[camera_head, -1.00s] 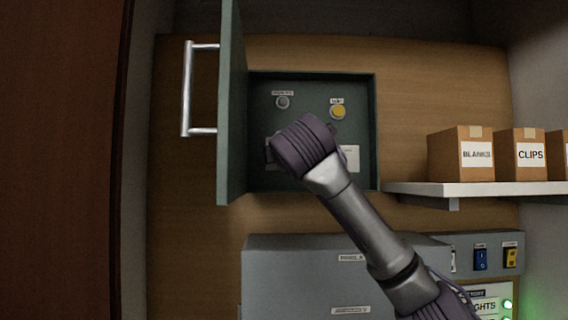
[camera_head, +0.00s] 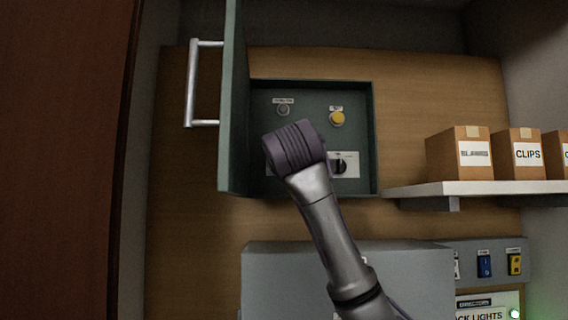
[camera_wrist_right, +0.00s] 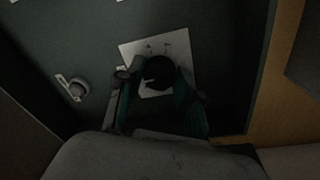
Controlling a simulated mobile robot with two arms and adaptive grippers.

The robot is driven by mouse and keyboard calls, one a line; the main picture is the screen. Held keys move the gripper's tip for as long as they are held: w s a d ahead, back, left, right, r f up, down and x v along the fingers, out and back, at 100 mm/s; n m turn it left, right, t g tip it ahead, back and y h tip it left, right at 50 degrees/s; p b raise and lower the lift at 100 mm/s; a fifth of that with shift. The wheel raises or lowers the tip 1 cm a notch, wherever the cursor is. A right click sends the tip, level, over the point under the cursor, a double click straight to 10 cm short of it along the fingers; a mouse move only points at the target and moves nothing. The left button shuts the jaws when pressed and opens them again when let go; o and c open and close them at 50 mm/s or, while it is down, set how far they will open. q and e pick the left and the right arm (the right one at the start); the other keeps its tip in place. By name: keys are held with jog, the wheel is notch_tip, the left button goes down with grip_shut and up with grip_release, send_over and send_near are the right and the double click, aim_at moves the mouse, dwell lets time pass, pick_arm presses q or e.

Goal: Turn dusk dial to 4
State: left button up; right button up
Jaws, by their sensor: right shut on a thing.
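A green-grey control box (camera_head: 368,120) hangs on the wooden wall with its door (camera_head: 232,110) swung open to the left. Inside, a dial with a black knob (camera_head: 340,165) on a white plate shows at lower right, free of my gripper. My right wrist hides the lower left of the box in the head view. In the right wrist view, my right gripper (camera_wrist_right: 160,85) is shut on another black dial knob (camera_wrist_right: 158,70) in front of a white plate (camera_wrist_right: 180,44). Its label and pointer setting cannot be read. My left gripper is out of view.
A grey button (camera_head: 283,109) and a yellow button (camera_head: 337,118) sit above the dials. The door handle (camera_head: 190,85) sticks out at left. A shelf (camera_head: 470,189) with cartons stands at right. A grey cabinet (camera_head: 290,270) and a switch panel (camera_head: 500,255) lie below.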

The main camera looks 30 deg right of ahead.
jog(key=shift+w+f, duration=0.15)
jog(key=shift+f, duration=0.2)
jog(key=o, duration=0.9)
jog(key=shift+o, duration=1.3)
jog(key=shift+s+r, duration=0.1)
jog(key=shift+s, duration=0.1)
jog(key=shift+r, duration=0.1)
jog(key=shift+a, duration=0.1)
jog(key=v, duration=1.2)
